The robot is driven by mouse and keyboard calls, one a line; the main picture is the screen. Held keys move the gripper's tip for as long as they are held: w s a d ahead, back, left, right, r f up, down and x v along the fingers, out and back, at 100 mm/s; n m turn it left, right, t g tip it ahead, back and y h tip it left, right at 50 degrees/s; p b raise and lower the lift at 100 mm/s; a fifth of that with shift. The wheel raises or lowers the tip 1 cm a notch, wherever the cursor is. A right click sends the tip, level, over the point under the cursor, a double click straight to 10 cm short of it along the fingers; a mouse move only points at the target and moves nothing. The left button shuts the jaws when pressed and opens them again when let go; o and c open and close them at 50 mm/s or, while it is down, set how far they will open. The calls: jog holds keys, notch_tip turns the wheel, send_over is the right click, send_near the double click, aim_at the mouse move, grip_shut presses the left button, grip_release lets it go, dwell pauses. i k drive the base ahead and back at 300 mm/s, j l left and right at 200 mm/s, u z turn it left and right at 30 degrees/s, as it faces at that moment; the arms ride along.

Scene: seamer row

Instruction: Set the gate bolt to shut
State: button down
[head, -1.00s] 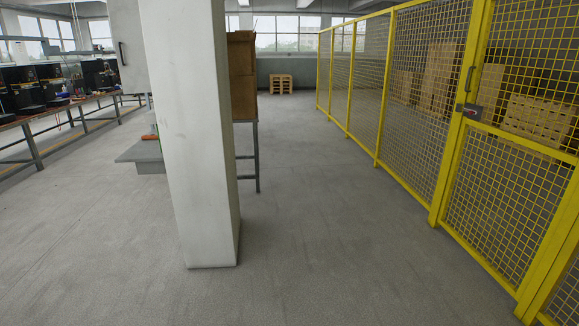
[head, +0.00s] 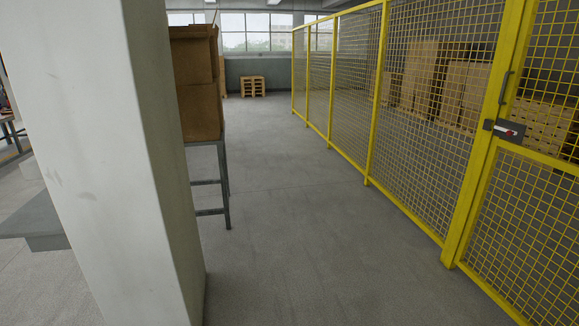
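The gate bolt (head: 506,131) is a small grey metal plate with a red-tipped part, at the right of the head view. It sits at mid-height on the yellow mesh gate (head: 530,215), beside the gate post (head: 488,140). A dark pull handle (head: 504,88) is just above it. The bolt is too small to tell whether it is drawn or shut. The gate stands in line with the fence. My gripper is not in view.
A wide white pillar (head: 120,170) stands close on the left. Behind it is a metal stand (head: 223,185) with brown cardboard boxes (head: 196,85). The yellow fence (head: 375,110) runs along the right, with pallets and boxes behind. Clear grey floor lies between pillar and fence.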

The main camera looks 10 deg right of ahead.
aim_at(508, 132)
jog(key=i+z, duration=0.25)
jog(key=i, duration=0.3)
jog(key=i+z, duration=0.3)
jog(key=i, duration=0.25)
jog(key=i+j+z, duration=0.25)
jog(key=i, duration=0.3)
jog(key=i+l+z, duration=0.5)
jog(key=i+z, duration=0.2)
